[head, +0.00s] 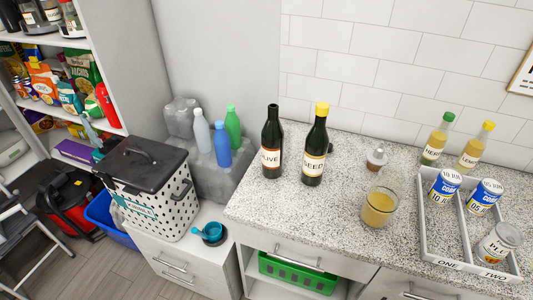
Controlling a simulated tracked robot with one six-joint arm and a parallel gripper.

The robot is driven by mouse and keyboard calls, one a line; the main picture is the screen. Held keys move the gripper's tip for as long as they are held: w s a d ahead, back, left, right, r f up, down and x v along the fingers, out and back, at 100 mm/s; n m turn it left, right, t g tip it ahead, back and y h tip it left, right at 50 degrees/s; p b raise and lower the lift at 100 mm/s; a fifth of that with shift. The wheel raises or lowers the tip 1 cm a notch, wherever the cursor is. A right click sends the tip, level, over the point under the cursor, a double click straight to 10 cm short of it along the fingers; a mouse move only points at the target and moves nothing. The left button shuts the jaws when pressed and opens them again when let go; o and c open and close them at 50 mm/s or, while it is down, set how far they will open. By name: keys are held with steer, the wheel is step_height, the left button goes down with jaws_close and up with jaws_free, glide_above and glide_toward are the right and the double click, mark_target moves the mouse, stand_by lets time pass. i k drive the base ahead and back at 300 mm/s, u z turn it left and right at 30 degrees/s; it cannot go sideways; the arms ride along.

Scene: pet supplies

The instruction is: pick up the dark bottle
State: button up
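Two dark bottles stand upright side by side on the speckled counter (340,200). The left dark bottle (272,140) has a dark top and a pale label that seems to read "OLIVE". The right dark bottle (316,146) has a yellow cap and a pale label that seems to read "SEED". A narrow gap separates them. Both stand near the counter's left end, and neither is held. My gripper is not in view.
A glass (379,208) of yellow liquid and a small dispenser (376,158) stand to the right. A grey divided tray (424,237) holds several cans. Two yellowish bottles (434,140) stand behind it. Coloured bottles (222,143) stand left, beyond the counter. The counter's front middle is clear.

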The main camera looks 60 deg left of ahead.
mark_target(272, 132)
steer(key=u, duration=0.05)
steer(key=k, duration=1.4)
steer(key=u, duration=2.35)
steer(key=i, duration=1)
steer(key=u, duration=0.05)
